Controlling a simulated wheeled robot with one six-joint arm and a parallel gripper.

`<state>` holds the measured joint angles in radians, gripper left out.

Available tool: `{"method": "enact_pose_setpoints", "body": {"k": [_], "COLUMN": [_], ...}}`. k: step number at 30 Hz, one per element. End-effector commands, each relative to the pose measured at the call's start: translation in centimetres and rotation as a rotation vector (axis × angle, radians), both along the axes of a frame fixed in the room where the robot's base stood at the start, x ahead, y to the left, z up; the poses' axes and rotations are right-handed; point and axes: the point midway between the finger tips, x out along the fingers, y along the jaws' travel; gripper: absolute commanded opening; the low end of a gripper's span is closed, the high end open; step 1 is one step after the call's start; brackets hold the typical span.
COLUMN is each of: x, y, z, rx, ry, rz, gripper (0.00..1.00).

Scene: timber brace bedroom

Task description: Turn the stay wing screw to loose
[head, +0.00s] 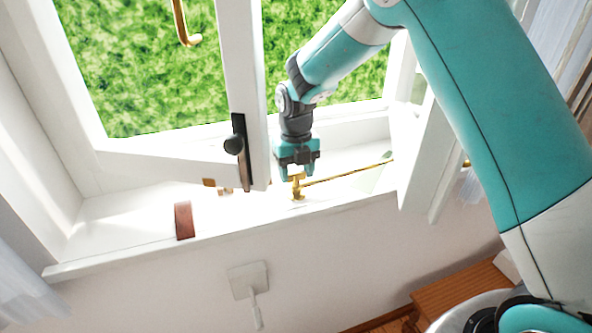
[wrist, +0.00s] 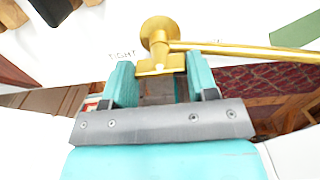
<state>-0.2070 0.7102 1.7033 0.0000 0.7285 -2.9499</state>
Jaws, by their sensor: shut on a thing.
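The brass stay wing screw (head: 298,188) stands on the white window sill, below my gripper (head: 297,160). In the wrist view the wing screw (wrist: 160,66) has a round brass head and a flat wing, and the wing is between my two teal fingers (wrist: 161,78). My gripper is shut on it. The brass stay bar (head: 345,173) runs from the screw to the right; it also shows in the wrist view (wrist: 250,51). Small lettering that looks like "TIGHT" (wrist: 122,55) is on the sill left of the screw.
A reddish-brown block (head: 184,220) and small brass pieces (head: 225,190) are on the sill to the left. A white casement frame (head: 410,150) is on the right.

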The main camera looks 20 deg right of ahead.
Motion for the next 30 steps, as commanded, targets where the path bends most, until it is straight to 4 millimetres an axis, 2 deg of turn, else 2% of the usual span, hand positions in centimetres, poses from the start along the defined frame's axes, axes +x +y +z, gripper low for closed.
{"method": "enact_pose_setpoints", "body": {"k": [6,7,10,18,22,26,30], "x": [0.1,0.1,0.1,0.0,0.1,0.1,0.1], "y": [0.2,0.2,0.1,0.1,0.1,0.1,0.1], "z": [0.2,0.2,0.2,0.1,0.9,3.0,6.5], "rx": [0.003,0.003,0.002,0.001,0.001,0.002,0.002], "ry": [-0.006,-0.006,-0.005,-0.002,-0.005,-0.007,-0.009], "rz": [0.005,0.005,0.004,0.001,0.001,0.001,0.001], "gripper": [0.29,0.55,0.78,0.79,0.79,0.79,0.79]}}
